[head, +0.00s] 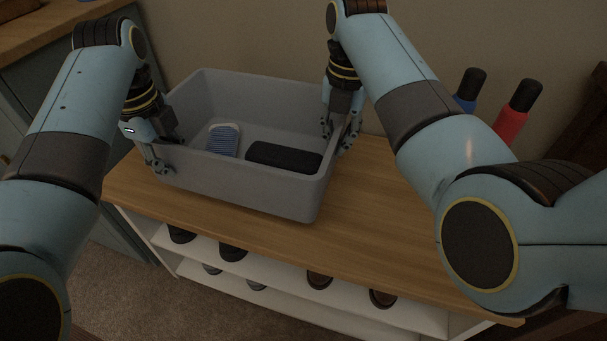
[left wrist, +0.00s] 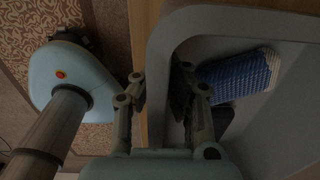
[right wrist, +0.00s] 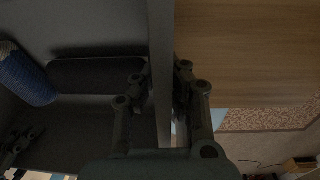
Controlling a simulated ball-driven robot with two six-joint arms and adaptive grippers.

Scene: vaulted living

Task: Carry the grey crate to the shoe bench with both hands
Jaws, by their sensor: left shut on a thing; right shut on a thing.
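The grey crate (head: 245,185) is an open box at the left part of the wooden top of the shoe bench (head: 390,215). It looks to be on or just above that top; I cannot tell if it touches. Inside lie a blue and white item (head: 223,140) and a black rounded item (head: 284,157). My left gripper (head: 160,160) is shut on the crate's left wall, which also shows in the left wrist view (left wrist: 160,60). My right gripper (head: 342,128) is shut on the right wall, which also shows in the right wrist view (right wrist: 161,60).
Several shoes (head: 232,252) stand on the white shelves under the bench top. A blue bottle (head: 468,92) and a red bottle (head: 516,112) with black caps are at the back right. A cabinet (head: 40,75) stands at the left. The bench top right of the crate is bare.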

